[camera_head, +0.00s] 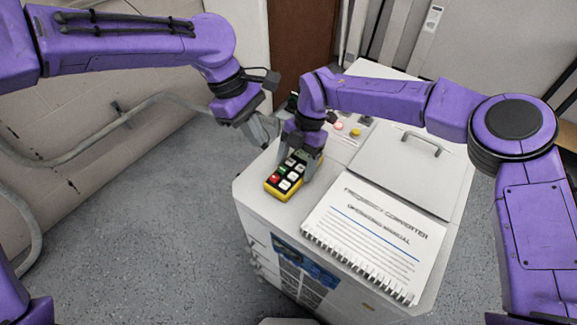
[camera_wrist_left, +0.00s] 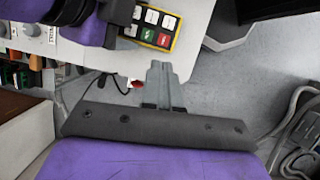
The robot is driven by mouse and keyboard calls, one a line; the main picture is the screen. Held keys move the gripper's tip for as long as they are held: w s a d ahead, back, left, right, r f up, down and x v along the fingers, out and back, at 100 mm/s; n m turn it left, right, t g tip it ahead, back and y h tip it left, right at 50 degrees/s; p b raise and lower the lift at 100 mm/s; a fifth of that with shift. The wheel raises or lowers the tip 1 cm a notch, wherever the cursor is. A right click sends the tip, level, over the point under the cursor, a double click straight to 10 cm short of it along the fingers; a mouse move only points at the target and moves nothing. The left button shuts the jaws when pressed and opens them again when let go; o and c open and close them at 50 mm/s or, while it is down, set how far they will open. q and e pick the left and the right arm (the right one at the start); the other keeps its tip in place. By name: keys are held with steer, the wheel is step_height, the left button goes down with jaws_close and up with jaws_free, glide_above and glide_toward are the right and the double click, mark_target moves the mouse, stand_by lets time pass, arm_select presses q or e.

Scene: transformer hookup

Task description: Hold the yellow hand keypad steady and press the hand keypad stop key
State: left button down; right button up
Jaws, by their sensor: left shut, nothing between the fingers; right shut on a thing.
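The yellow hand keypad (camera_head: 284,197) is at the left part of the white cabinet top; I cannot tell whether it rests on it. Its face is black with several white keys, a green key (camera_head: 282,170) and a red key (camera_head: 274,178). My right gripper (camera_head: 306,163) is shut on the keypad at its far end. My left gripper (camera_head: 262,138) is shut and empty, to the left of the keypad and apart from it. In the left wrist view, the left fingertips (camera_wrist_left: 160,68) are below the keypad (camera_wrist_left: 177,39), with the red key (camera_wrist_left: 164,40) nearest them.
A spiral-bound manual (camera_head: 375,240) lies on the white cabinet (camera_head: 255,190), right of the keypad. A hinged lid with a handle (camera_head: 412,165) is behind it. A panel with a lit red button (camera_head: 338,126) is near the right arm. Grey floor is open at left.

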arm_select(q)
steer(key=s+d+r+n+t+h, duration=0.3)
steer(key=s+d+r+h, duration=0.3)
steer(key=d, duration=0.4)
arm_select(e)
steer(key=shift+s, duration=0.1)
steer(key=shift+r, duration=0.1)
arm_select(q)
steer(key=n+t+y, duration=0.5)
steer(key=n+t, duration=0.2)
glide_above(273, 181)
step_height(273, 181, down, 6)
steer(key=r, duration=0.1)
steer(key=shift+f+m, duration=0.25)
steer(key=shift+m, duration=0.15)
steer(key=shift+f, duration=4.35)
